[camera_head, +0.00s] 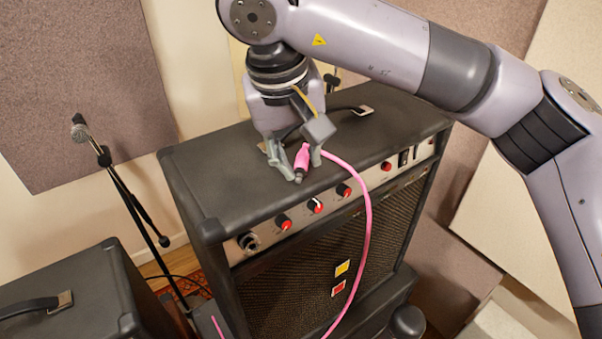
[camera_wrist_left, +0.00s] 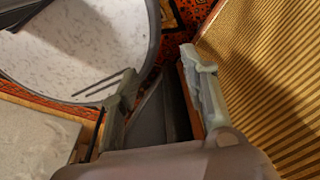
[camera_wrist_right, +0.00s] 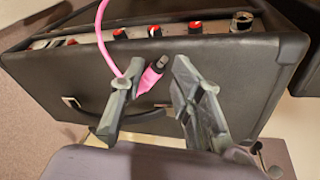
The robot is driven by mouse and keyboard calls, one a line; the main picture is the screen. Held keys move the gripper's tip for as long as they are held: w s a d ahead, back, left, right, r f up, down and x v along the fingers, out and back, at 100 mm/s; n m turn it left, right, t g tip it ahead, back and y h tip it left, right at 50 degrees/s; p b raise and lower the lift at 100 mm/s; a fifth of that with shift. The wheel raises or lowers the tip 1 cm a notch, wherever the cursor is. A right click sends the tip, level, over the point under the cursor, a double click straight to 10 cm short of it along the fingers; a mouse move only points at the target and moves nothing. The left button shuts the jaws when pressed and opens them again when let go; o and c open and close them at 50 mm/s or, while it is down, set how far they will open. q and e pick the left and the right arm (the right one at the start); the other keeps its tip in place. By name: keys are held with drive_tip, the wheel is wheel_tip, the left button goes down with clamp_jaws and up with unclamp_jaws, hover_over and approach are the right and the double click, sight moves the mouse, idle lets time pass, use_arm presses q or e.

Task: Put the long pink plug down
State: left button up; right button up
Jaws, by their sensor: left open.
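The long pink plug (camera_head: 302,165) is on or just above the amp's black top (camera_head: 222,170), near its front edge, its dark tip toward the front. It also shows in the right wrist view (camera_wrist_right: 150,78), tilted between my right fingertips, close to the left-hand finger in the picture and with a gap to the other. My right gripper (camera_head: 308,164) is open around it. I cannot tell whether the plug touches the top. A pink cable (camera_head: 366,215) runs from it down over the amp front. My left gripper (camera_wrist_left: 162,80) is open and empty, seen only in its wrist view.
The amp's front panel has red-topped knobs (camera_head: 284,222) and a round jack socket (camera_head: 248,242) at its left end. A black handle (camera_head: 345,109) is on the top behind my right gripper. Another amp (camera_head: 75,295) and a microphone stand (camera_head: 135,205) are at left.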

drive_tip(key=v, duration=0.8)
drive_tip(key=shift+a, duration=0.15)
